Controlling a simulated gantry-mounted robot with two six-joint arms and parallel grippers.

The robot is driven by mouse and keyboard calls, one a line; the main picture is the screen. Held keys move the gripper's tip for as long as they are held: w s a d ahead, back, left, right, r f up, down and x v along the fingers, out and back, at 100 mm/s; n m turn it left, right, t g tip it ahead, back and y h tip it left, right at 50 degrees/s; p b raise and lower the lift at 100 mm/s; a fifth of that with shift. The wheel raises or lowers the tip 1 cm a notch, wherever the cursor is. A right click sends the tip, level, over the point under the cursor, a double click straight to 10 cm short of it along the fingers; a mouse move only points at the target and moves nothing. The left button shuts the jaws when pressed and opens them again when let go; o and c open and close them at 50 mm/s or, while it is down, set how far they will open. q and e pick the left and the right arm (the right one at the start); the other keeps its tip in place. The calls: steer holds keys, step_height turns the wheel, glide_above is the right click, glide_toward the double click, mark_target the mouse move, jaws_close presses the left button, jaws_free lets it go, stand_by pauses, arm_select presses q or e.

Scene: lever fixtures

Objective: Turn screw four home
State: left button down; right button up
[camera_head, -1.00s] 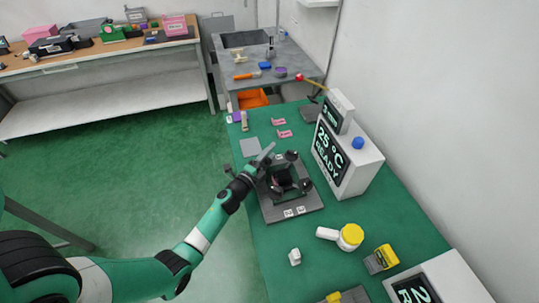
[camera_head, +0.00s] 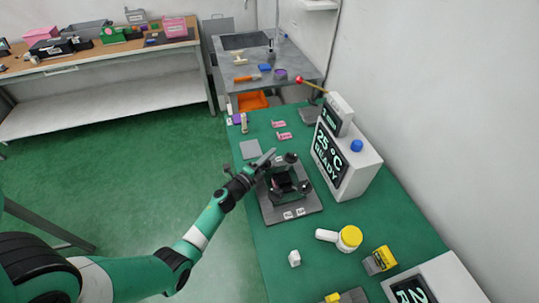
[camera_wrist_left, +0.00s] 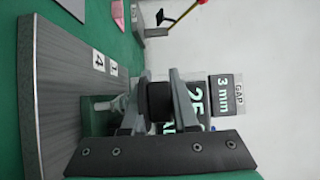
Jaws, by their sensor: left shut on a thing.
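The screw fixture (camera_head: 312,203) is a dark grey plate on the green bench, with several black knobs around a dark centre block (camera_head: 284,179). My left gripper (camera_head: 267,162) reaches its left back corner from the left. In the left wrist view its two grey fingers (camera_wrist_left: 158,98) are shut on a black screw knob (camera_wrist_left: 159,101), with a pale threaded shaft to the left of it. Labels 4 and 1 (camera_wrist_left: 105,64) show on the plate's edge in that view. I cannot read which number belongs to the held knob. My right gripper is not in view.
A white box with a "25 °C READY" display (camera_head: 329,152) stands right of the fixture, with a "3 mm" gap readout (camera_wrist_left: 224,96) above it. Pink pieces (camera_head: 283,136) lie behind.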

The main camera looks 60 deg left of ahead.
arm_select(q)
steer(key=shift+r+m+t+h+p, duration=0.15)
steer(key=shift+m+t+h+p, duration=0.3)
steer(key=shift+m+h, duration=0.4)
steer(key=shift+w+d+m+h, duration=0.15)
steer(key=shift+m+h, duration=0.2)
steer(key=shift+h, duration=0.6)
steer(key=shift+d+f+m+t+h+b, duration=0.2)
steer(key=shift+m+t+h+b, duration=0.15)
steer(key=shift+m+h, duration=0.65)
steer(key=m+h+b, duration=0.2)
steer(key=h+b, duration=0.1)
steer(key=d+m+g+h+b, duration=0.1)
steer(key=m+h+b, duration=0.1)
steer(key=h+b, duration=0.2)
steer(key=d+m+g+h+b, duration=0.1)
steer(key=m+h+b, duration=0.1)
steer(key=h+b, duration=0.1)
steer(key=shift+s+f+h+b, duration=0.25)
steer(key=shift+h+b, duration=0.15)
steer(key=shift+b, duration=0.3)
steer(key=shift+d+r+m+g+h+b, duration=0.1)
steer(key=shift+r+m+g+h+b, duration=0.1)
steer(key=shift+m+g+h+b, duration=0.4)
steer(key=c, duration=0.7)
jaws_free()
steer(key=shift+r, duration=0.1)
